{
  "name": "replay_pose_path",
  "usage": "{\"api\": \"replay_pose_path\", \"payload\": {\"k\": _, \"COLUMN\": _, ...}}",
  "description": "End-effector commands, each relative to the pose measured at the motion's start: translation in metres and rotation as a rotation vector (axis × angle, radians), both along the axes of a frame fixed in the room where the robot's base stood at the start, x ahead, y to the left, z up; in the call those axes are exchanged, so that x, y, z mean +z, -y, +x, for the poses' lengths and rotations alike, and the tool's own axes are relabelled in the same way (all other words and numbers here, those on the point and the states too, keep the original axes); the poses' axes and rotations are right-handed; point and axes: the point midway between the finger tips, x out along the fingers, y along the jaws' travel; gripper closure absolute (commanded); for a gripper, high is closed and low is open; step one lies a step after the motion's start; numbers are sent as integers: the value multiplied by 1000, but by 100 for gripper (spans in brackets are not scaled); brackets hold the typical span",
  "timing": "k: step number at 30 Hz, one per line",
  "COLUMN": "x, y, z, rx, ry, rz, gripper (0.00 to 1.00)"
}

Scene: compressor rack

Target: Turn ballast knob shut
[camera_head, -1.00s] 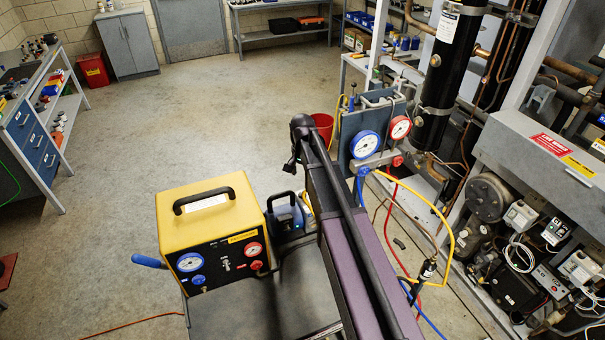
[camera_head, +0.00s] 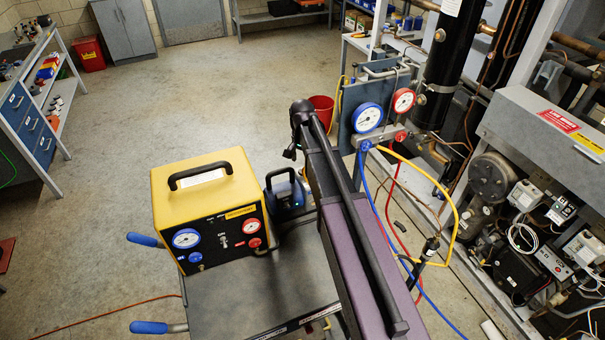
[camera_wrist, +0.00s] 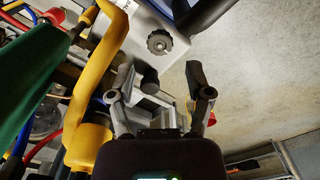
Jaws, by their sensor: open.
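In the wrist view a small dark round knob (camera_wrist: 159,42) with a ridged edge sits on a grey surface; it looks like the ballast knob. My gripper (camera_wrist: 158,80) is open, with its two fingers spread and pointing toward the knob's side of the picture. The knob lies beyond the fingertips, and nothing is held. A dark cylindrical stub (camera_wrist: 150,80) shows between the fingers, nearer the left one.
A yellow machine (camera_head: 200,185) with gauges stands left of the pump. The gauge manifold (camera_head: 378,120) and its coloured hoses are behind and right of my arm.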

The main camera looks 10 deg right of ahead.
Motion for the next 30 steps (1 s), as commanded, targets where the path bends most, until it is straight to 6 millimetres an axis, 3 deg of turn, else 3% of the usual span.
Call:
{"api": "replay_pose_path", "payload": {"k": 1, "x": -11, "y": 0, "z": 0, "rx": 0, "ry": 0, "rz": 0, "gripper": 34}}
{"api": "replay_pose_path", "payload": {"k": 14, "x": -48, "y": 0, "z": 0, "rx": -1, "ry": 0, "rz": 0, "gripper": 34}}
{"api": "replay_pose_path", "payload": {"k": 30, "x": -43, "y": 1, "z": 0, "rx": 393, "ry": 0, "rz": 0, "gripper": 34}}
